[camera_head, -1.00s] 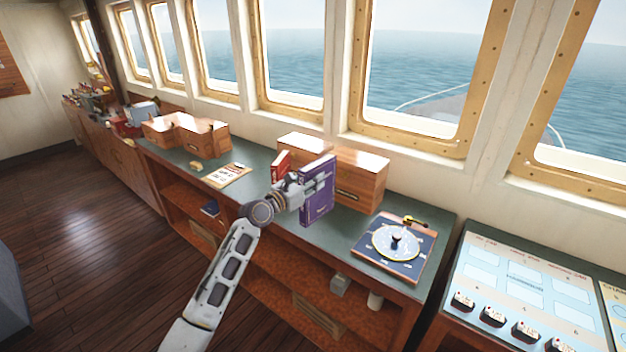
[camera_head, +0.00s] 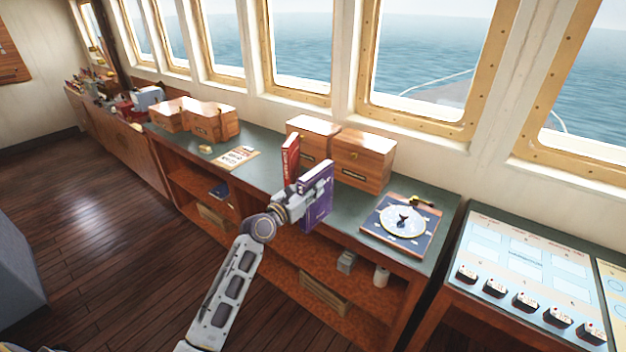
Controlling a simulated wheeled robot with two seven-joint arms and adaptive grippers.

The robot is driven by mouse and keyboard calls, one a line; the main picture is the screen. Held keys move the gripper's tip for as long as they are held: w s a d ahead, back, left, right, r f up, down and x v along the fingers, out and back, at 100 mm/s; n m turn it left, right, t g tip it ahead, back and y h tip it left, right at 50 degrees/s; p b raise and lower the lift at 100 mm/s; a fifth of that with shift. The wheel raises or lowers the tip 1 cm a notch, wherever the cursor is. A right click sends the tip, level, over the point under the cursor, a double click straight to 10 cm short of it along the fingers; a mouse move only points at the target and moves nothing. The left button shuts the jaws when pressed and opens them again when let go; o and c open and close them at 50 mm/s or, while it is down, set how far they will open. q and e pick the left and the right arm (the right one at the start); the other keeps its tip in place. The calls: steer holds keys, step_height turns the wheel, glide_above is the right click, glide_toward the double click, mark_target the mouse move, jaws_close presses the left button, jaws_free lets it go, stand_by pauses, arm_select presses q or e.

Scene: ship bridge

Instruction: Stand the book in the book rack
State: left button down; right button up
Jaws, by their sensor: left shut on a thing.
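A purple book (camera_head: 319,208) is upright in my left gripper (camera_head: 306,194), which is shut on it at the front edge of the green-topped counter. Just behind it, a red book (camera_head: 291,158) stands upright on the counter, beside the wooden boxes. I cannot make out a book rack; the purple book and my gripper cover part of the counter there. My right gripper is not in view.
Two wooden boxes (camera_head: 362,160) stand behind the books against the window wall. A blue board with a round dial (camera_head: 402,222) lies to the right. A paper sheet (camera_head: 238,157) lies to the left, with bare counter between. Open shelves are below.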

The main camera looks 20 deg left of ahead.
arm_select(q)
steer(key=s+a+f+n+t+y, duration=0.1)
steer(key=s+f+n+y, duration=0.3)
steer(key=s+f, duration=1.2)
steer(key=s+y, duration=0.2)
steer(key=s, duration=0.1)
steer(key=shift+s+a+y, duration=0.3)
steer(key=shift+d+f, duration=0.1)
steer(key=shift+f, duration=0.05)
